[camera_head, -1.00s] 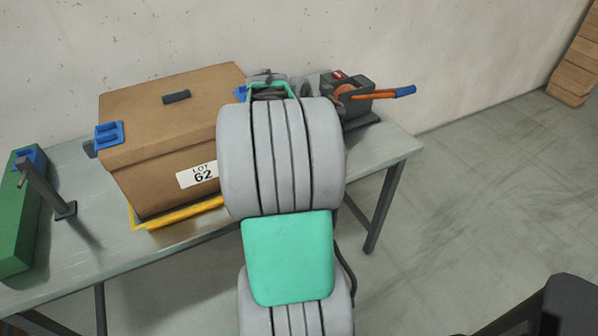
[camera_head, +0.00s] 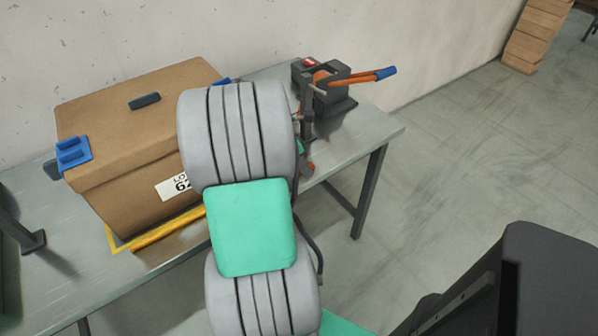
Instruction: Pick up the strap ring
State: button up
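I cannot pick out the strap ring for certain. A small orange-brown piece (camera_head: 308,168) shows just right of my arm, over the table's front edge; I cannot tell what it is. My gripper is hidden behind the large grey and teal links of my own arm, so its fingers do not show. A dark machine (camera_head: 337,105) with an orange lever and blue grip (camera_head: 385,73) stands at the table's back right. A dark upright post (camera_head: 307,108) with a small peg shows in front of it, beside my arm.
A brown box (camera_head: 110,125) with a lot label and blue clips sits left of my arm on the grey table (camera_head: 375,135), over a yellow edge (camera_head: 155,232). Another dark post (camera_head: 30,240) stands far left. Stacked wooden pieces (camera_head: 538,35) stand far right. Floor right of the table is mostly clear.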

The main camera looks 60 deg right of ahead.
jog(key=shift+d+f, duration=0.1)
jog(key=shift+f, duration=0.1)
jog(key=shift+c, duration=0.4)
grip_shut()
